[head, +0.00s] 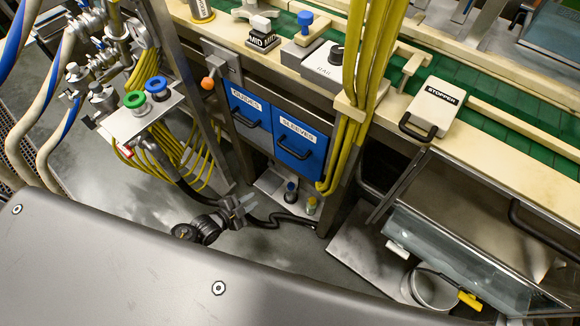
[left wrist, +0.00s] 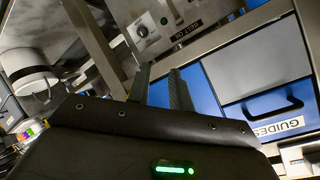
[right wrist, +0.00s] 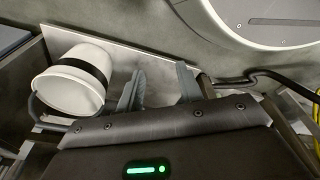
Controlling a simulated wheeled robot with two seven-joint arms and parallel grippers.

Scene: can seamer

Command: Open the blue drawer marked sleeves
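The blue sleeves drawer (head: 290,158) sits under the bench edge in the head view, flush and shut, with a white label above its black handle (head: 298,152). The blue guides drawer (head: 245,105) is just left of it, also shut. My left gripper (head: 246,207) is below and left of the drawers, empty and apart from both handles. In the left wrist view its two fingers (left wrist: 160,72) stand apart, and the GUIDES label (left wrist: 277,127) shows at right. My right gripper (right wrist: 160,78) is open and empty in its wrist view; it does not show in the head view.
Yellow cables (head: 352,100) hang just right of the sleeves drawer. Valves and hoses (head: 100,95) crowd the left. A clear-sided guard (head: 470,245) is at lower right. A white bucket (right wrist: 72,82) stands left of my right gripper.

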